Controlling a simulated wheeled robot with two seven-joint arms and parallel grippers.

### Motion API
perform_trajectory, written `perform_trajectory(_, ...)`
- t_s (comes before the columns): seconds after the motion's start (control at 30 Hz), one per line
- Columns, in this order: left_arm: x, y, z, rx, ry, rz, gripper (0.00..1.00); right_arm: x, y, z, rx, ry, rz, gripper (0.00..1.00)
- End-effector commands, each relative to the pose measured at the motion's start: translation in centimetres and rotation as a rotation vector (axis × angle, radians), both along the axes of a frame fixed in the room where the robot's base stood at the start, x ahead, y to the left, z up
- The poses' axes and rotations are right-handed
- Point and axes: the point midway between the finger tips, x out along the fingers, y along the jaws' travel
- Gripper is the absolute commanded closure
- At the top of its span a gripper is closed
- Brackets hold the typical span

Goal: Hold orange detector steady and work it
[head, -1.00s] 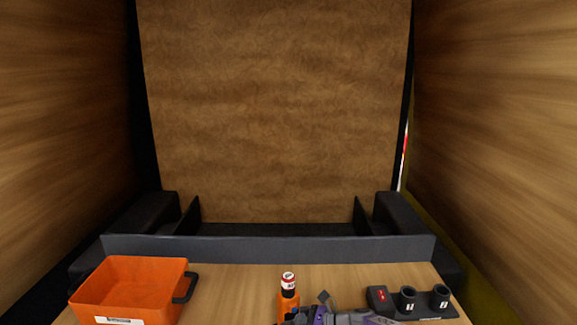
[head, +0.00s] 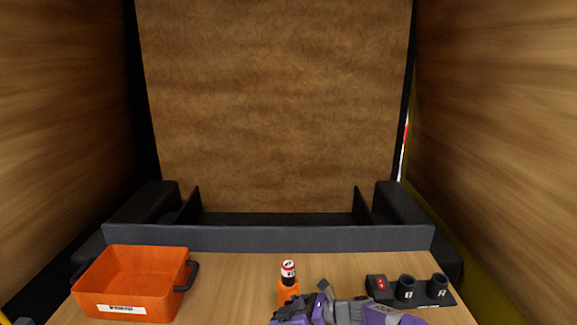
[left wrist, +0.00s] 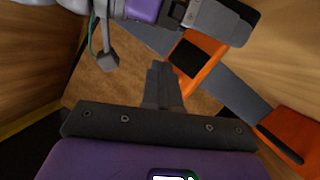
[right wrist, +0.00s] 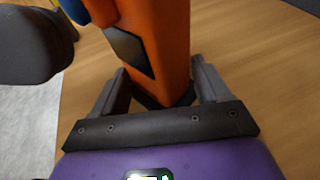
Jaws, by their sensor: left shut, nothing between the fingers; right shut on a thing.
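The orange detector (head: 288,292) stands upright near the front middle of the bench, with a red, white and black top. The right wrist view shows its orange body (right wrist: 160,40) with a dark panel, between the fingers of my right gripper (right wrist: 160,72), which is shut on it low down. My left gripper (left wrist: 163,75) is shut and empty. In the left wrist view its fingertips are close to the detector (left wrist: 212,55); I cannot tell whether they touch. In the head view my right arm partly hides the detector's base.
An orange bin (head: 92,294) with dark handles stands at the left of the bench. A black holder (head: 433,299) with a red-marked block and two round cups stands at the right. A grey ledge (head: 270,239) runs along the back. Bare bench lies between bin and detector.

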Motion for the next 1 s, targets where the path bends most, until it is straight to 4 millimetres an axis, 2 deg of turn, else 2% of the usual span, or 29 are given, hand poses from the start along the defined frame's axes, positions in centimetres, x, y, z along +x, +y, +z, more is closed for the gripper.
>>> perform_trajectory(0.4,0.0,0.1,0.0,0.000,-0.001,0.001,1.00,0.0,0.0,0.0,0.000,-0.001,-0.001,0.51)
perform_trajectory(1.0,-1.1,-0.6,0.0,0.000,0.000,-0.001,1.00,0.0,0.0,0.0,0.000,-0.001,-0.001,0.51)
